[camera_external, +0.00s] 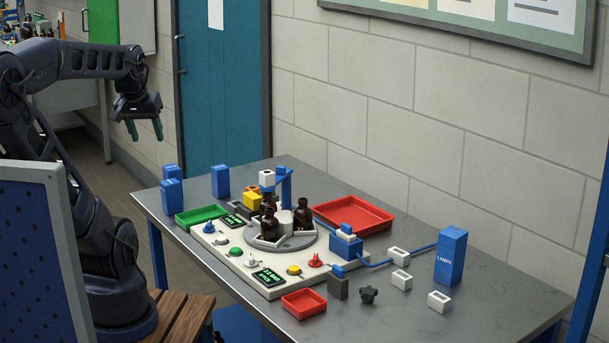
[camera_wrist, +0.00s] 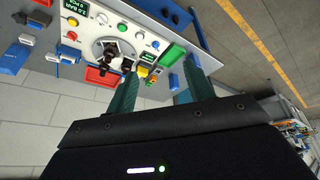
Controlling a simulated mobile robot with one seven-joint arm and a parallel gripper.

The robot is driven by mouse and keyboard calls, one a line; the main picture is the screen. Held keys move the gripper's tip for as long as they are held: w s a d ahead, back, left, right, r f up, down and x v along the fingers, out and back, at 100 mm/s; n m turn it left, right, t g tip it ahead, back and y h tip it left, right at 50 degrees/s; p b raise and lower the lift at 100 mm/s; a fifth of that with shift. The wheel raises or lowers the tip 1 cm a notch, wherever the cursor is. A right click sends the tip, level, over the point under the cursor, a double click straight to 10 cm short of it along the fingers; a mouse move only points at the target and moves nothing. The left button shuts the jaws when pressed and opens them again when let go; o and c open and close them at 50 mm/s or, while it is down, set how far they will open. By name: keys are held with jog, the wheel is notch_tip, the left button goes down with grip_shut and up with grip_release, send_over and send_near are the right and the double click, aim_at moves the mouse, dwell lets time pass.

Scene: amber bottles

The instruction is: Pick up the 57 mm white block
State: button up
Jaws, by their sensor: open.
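Three small white blocks with dark openings lie on the right part of the grey table in the external view: a back one (camera_external: 400,256), a middle one (camera_external: 401,280) and a front one (camera_external: 439,301). I cannot tell which is the 57 mm one. My gripper (camera_external: 145,129) is open and empty, raised in the air left of the table, far from the blocks. Its two green fingers stand apart in the wrist view (camera_wrist: 160,67). There the table appears tilted at the upper left, and the white blocks are too small to tell apart.
A white panel (camera_external: 282,281) with buttons and a turntable (camera_external: 285,243) of dark bottles fills the table's middle. A blue LAMPS box (camera_external: 451,257) stands right of the blocks.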

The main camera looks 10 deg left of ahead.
jog(key=w+d+f+n+g+h, duration=0.1)
jog(key=w+d+n, duration=0.1)
jog(key=w+d, duration=0.8)
jog(key=w+d+f+n+g+h, duration=0.15)
jog(key=w+d, duration=0.45)
jog(key=d, duration=0.8)
jog(key=d+f+n+g, duration=0.1)
jog(key=d+f, duration=0.2)
jog(key=d, duration=0.7)
jog(key=d+f+n+g, duration=0.1)
jog(key=d+f, duration=0.3)
jog(key=d, duration=0.6)
jog(key=n+g, duration=0.3)
send_near(440, 296)
jog(key=shift+h, duration=0.25)
jog(key=x, duration=0.5)
jog(key=shift+a+x, duration=0.1)
jog(key=shift+x, duration=1.2)
jog(key=shift+a+x, duration=0.15)
jog(key=shift+x, duration=1.15)
jog(key=c, duration=1.1)
jog(key=shift+r, duration=0.1)
